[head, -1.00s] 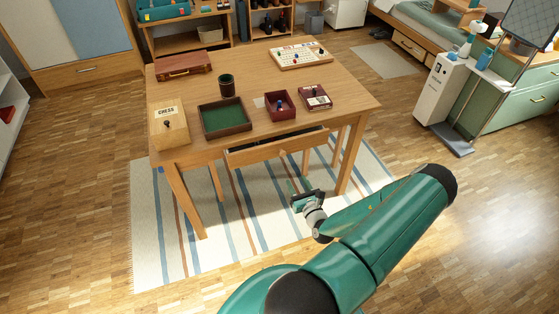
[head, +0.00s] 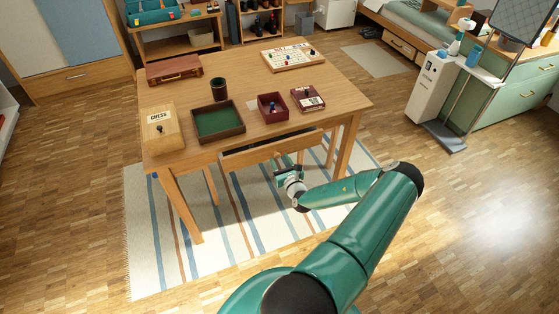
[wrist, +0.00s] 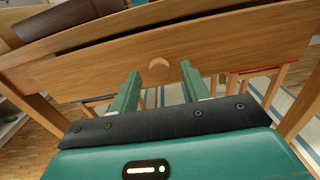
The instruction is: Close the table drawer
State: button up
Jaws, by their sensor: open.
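The wooden table (head: 240,87) has its drawer (head: 250,154) pulled partly out at the front, with a dark gap visible behind the drawer front. In the wrist view the drawer front (wrist: 225,47) spans the picture, with a round wooden knob (wrist: 159,68) at its middle. My gripper (head: 281,172) is in front of and a little below the drawer front in the head view. In the wrist view its two green fingers (wrist: 160,80) are apart and empty, pointing at the drawer front on either side of the knob. I cannot tell whether they touch it.
On the tabletop stand a chess box (head: 161,130), a green-lined tray (head: 218,135), a dark cup (head: 219,88), a red box (head: 271,118), a card box (head: 308,100), a game board (head: 293,56) and a brown case (head: 174,69). A striped rug (head: 225,225) lies under the table.

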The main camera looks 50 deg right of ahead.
aim_at(272, 146)
jog(key=shift+w+d, duration=0.2)
jog(key=shift+w, duration=0.2)
grip_shut()
jog(key=shift+x, duration=3.95)
grip_release()
jog(key=shift+w, duration=0.15)
jog(key=v, duration=1.4)
jog(key=shift+d, duration=0.1)
